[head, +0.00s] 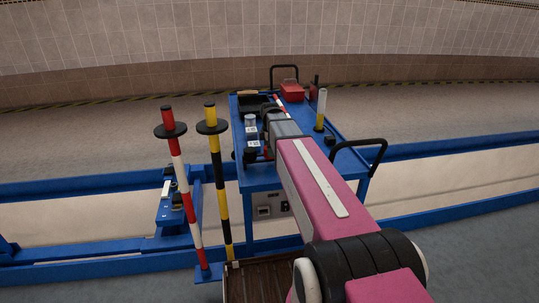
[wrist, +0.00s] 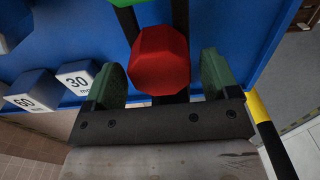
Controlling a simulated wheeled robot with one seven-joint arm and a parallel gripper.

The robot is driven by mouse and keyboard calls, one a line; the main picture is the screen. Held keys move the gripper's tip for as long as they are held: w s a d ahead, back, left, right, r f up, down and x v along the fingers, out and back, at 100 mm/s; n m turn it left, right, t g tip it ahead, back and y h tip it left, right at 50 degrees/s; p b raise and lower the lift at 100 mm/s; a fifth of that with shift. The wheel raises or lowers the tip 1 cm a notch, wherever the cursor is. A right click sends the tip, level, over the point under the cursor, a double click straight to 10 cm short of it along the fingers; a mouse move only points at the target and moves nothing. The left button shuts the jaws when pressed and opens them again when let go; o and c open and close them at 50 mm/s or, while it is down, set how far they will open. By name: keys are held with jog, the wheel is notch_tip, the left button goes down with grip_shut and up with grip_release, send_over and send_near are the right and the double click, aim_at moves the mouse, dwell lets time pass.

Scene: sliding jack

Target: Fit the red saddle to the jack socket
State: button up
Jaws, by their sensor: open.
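A red faceted block (wrist: 160,60), which looks like the red saddle, shows in the wrist view. My gripper (wrist: 162,78) is open, with one green pad to the left of the block and the other to its right. Gaps show on both sides, so the pads do not touch it. Dark bars run behind the block, and part of a green piece (wrist: 126,3) shows at the top edge. I cannot make out the jack socket in either view.
Blocks marked 30 (wrist: 77,80) and 60 (wrist: 32,92) stand left of my gripper. A yellow-black post (wrist: 272,135) is close on the right. In the head view, red-white (head: 181,185) and yellow-black (head: 220,185) poles stand left; a red box (head: 292,91) lies at the back.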

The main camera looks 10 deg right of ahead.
jog(key=shift+f, duration=0.45)
jog(key=shift+c, duration=0.3)
jog(key=c, duration=0.8)
jog(key=shift+r, duration=2.5)
